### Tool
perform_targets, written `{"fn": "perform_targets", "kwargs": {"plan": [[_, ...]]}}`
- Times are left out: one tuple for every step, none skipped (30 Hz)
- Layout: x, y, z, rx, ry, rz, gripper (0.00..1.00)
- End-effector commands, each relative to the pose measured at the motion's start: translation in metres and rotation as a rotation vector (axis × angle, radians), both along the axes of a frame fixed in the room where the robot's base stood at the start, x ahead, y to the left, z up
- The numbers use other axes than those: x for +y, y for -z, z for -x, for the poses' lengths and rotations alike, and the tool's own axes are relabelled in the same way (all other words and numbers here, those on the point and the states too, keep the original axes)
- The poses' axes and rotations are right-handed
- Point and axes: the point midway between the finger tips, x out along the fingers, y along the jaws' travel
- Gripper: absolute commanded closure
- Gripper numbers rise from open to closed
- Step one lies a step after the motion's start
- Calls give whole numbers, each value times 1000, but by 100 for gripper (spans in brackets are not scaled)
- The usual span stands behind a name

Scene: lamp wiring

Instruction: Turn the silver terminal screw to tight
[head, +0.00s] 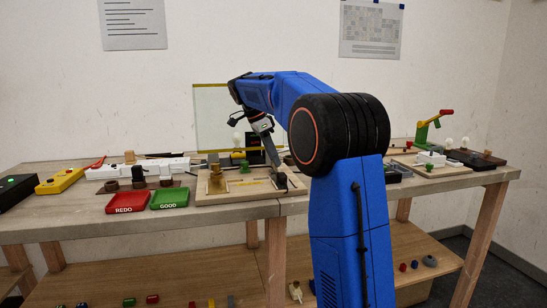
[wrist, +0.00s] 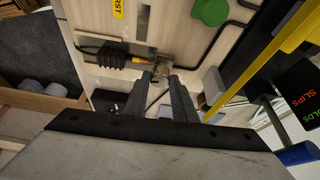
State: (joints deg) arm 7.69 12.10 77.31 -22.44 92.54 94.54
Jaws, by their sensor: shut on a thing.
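My gripper (wrist: 161,74) points down at the wooden wiring board, its two dark fingers close together at a small metal piece. This looks like the silver terminal screw (wrist: 159,66), partly hidden between the fingertips; its slot and how tight it sits cannot be seen. A black ribbed block (wrist: 111,58) with an orange wire lies just left of it. In the head view my gripper (head: 279,176) is low over the right end of the wooden board (head: 213,196), and the screw is too small to make out there.
A brass lamp holder (head: 216,182) stands on the board's left part. The red tray (head: 127,202) and green tray (head: 169,198) lie left of it. A green knob (wrist: 211,10), yellow bar (wrist: 275,56) and black sign (wrist: 298,88) are close on the right in the wrist view.

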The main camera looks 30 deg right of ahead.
Motion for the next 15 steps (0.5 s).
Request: {"fn": "perform_targets", "kwargs": {"plan": [[1, 0, 0, -1, -1, -1, 98], [1, 0, 0, -1, -1, -1, 98], [1, 0, 0, -1, -1, -1, 98], [1, 0, 0, -1, -1, -1, 98], [1, 0, 0, -1, -1, -1, 98], [1, 0, 0, -1, -1, -1, 68], [1, 0, 0, -1, -1, -1, 61], [1, 0, 0, -1, -1, -1, 57], [0, 0, 0, -1, -1, -1, 57], [0, 0, 0, -1, -1, -1, 57], [0, 0, 0, -1, -1, -1, 57], [0, 0, 0, -1, -1, -1, 57], [0, 0, 0, -1, -1, -1, 57], [0, 0, 0, -1, -1, -1, 57], [0, 0, 0, -1, -1, -1, 57]]}}
